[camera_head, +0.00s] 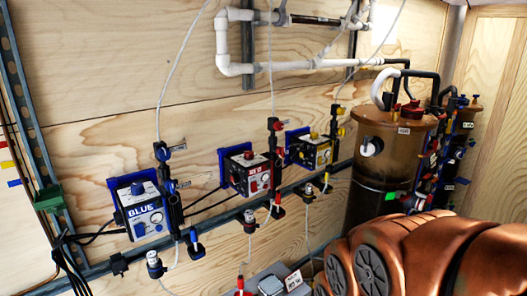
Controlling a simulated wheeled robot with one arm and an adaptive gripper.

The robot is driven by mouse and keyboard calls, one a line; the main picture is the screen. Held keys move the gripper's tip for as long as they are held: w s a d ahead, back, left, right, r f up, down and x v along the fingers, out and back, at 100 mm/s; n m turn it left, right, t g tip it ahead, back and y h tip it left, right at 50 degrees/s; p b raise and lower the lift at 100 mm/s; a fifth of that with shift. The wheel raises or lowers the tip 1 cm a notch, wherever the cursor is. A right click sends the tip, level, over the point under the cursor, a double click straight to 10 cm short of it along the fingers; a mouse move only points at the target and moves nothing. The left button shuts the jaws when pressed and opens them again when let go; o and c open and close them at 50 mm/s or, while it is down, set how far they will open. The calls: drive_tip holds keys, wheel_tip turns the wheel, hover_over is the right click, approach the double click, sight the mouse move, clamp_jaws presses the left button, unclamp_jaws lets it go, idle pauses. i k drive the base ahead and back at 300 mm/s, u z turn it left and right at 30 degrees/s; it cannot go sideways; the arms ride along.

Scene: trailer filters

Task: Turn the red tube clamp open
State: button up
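A red box unit (247,172) with a blue back plate is mounted on the wooden wall, between a blue one and a yellow one. Just right of it, a dark vertical strip carries small red fittings. One red fitting (274,125) is near the top and another (278,211) is at the bottom, by the thin tubing. Either may be the red tube clamp; they are too small to tell whether a clamp is open or closed. My gripper is not in view. Copper-coloured links of my arm fill the lower right corner, apart from the red fittings in the picture.
The blue unit (142,216) is at left and the yellow unit (314,150) at right. A brown cylindrical tank (392,150) stands right of them, partly behind my arm. White pipes (232,69) run above. A metal rail (98,268) crosses below the units.

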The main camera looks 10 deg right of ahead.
sight(278, 126)
drive_tip(key=z, duration=1.95)
drive_tip(key=k, duration=0.4)
drive_tip(key=u, duration=2.35)
